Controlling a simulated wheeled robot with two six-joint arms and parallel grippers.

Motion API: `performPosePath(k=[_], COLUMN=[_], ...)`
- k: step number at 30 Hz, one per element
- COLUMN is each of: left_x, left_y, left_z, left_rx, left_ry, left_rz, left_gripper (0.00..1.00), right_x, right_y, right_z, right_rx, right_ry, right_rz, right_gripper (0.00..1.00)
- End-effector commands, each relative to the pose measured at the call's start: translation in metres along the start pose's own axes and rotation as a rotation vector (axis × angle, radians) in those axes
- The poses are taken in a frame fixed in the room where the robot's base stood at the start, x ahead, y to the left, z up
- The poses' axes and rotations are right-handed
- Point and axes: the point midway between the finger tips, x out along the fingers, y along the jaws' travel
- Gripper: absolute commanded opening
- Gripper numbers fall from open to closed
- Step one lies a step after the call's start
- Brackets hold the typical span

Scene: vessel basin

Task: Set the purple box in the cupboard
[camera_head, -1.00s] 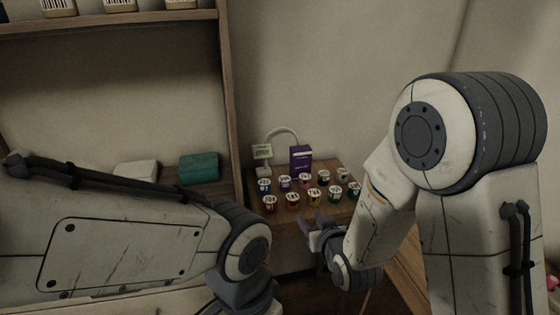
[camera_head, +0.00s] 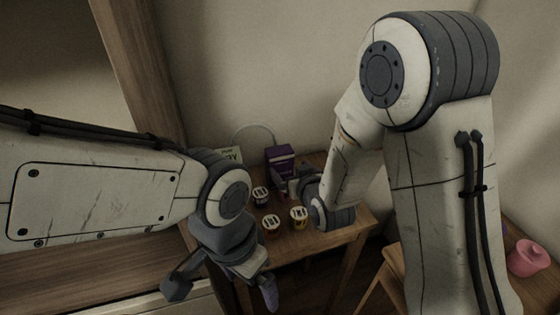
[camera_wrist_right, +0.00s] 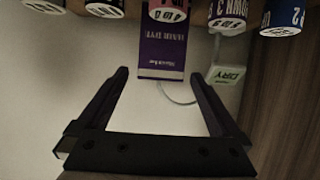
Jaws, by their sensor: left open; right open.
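The purple box (camera_head: 280,158) stands upright at the back of the small wooden table in the head view. In the right wrist view the purple box (camera_wrist_right: 163,52) is ahead of the fingertips, partly covered by a jar. My right gripper (camera_wrist_right: 160,75) is open and empty, its fingers apart on either side of the box's line; in the head view the right arm partly hides it beside the box. My left gripper (camera_head: 222,287) is open and empty, low in front of the cupboard. The cupboard (camera_head: 150,65) is at the left, with its side post and a shelf visible.
Several small labelled jars (camera_head: 271,224) stand on the table (camera_head: 325,238) in front of the box. A sign reading DRY (camera_wrist_right: 226,75) with a curved wire is beside the box. A pink pot (camera_head: 528,258) is at the far right. A wooden stool (camera_head: 385,275) stands nearby.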

Motion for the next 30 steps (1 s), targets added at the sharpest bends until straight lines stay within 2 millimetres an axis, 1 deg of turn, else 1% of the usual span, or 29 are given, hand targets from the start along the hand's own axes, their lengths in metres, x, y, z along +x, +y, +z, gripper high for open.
performPosePath(k=[1, 3, 6, 11, 16, 19, 23, 29, 30], left_x=[-0.003, -0.005, -0.006, -0.010, -0.023, -0.024, -0.025, -0.025, -0.025], left_y=[0.000, 0.000, 0.001, 0.001, 0.002, 0.002, 0.002, 0.002, 0.002], left_z=[0.000, 0.000, 0.000, 0.000, -0.001, -0.001, -0.001, -0.001, -0.001], left_rx=[0.000, 0.000, 0.000, 0.000, 0.000, 0.000, 0.000, 0.000, 0.000], left_ry=[0.000, 0.000, 0.000, 0.000, 0.000, 0.000, 0.000, 0.000, 0.000], left_rz=[0.000, 0.000, 0.000, 0.000, 0.000, 0.000, 0.000, 0.000, 0.000], left_gripper=[0.98, 0.98, 0.98, 0.98, 0.98, 0.98, 0.98, 0.98, 0.98], right_x=[0.009, 0.020, 0.032, 0.043, 0.066, 0.080, 0.089, 0.089, 0.089], right_y=[0.000, -0.001, -0.002, -0.002, -0.002, -0.002, -0.001, -0.001, -0.001], right_z=[0.000, -0.001, -0.001, -0.004, -0.013, -0.011, -0.011, -0.010, -0.010], right_rx=[0.000, -0.001, -0.001, -0.001, -0.001, 0.000, 0.000, 0.000, 0.000], right_ry=[-0.002, -0.001, 0.000, -0.001, 0.000, -0.001, 0.000, -0.001, 0.000], right_rz=[-0.001, -0.002, -0.003, -0.003, -0.001, 0.000, 0.001, 0.001, 0.001], right_gripper=[1.00, 1.00, 1.00, 1.00, 1.00, 1.00, 1.00, 1.00, 0.92])
